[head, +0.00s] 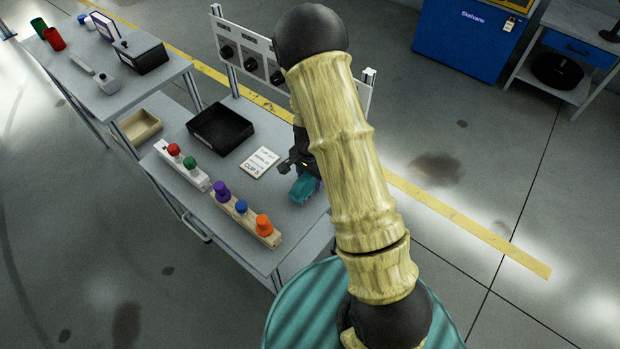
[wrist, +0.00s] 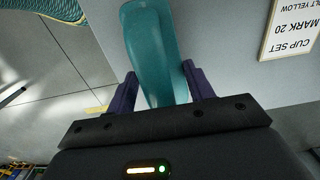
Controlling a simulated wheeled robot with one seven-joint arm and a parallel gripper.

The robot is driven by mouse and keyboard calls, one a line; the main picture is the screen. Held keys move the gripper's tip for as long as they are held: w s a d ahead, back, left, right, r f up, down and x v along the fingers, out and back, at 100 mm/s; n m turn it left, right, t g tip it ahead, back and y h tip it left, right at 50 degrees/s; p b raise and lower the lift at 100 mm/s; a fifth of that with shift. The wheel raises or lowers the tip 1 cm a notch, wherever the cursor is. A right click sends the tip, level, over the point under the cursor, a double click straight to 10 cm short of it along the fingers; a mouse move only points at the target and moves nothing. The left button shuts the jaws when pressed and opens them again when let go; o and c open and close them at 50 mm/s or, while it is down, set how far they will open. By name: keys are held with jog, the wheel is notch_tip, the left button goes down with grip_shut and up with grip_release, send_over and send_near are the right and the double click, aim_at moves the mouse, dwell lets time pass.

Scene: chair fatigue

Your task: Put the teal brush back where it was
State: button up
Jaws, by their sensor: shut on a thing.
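The teal brush (head: 303,188) is over the right part of the near bench top, beside the bamboo-like arm. In the wrist view the teal brush (wrist: 152,45) runs up and away from my gripper (wrist: 158,85), with a purple finger on each side. The gripper is shut on it. In the head view my dark gripper (head: 298,161) is partly hidden behind my arm. I cannot tell whether the brush touches the bench.
A card reading "CUP SET" (head: 260,162) lies left of the brush. A black tray (head: 221,128), a white block (head: 181,165) and a wooden block (head: 245,217) with coloured knobs are on the bench. A dial panel (head: 248,56) stands behind.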

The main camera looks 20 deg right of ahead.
jog(key=shift+f, duration=0.4)
jog(key=shift+f, duration=0.15)
jog(key=o, duration=1)
jog(key=shift+c, duration=0.2)
notch_tip(320, 180, up, 12)
jog(key=shift+r+p, duration=0.15)
jog(key=shift+p, duration=0.2)
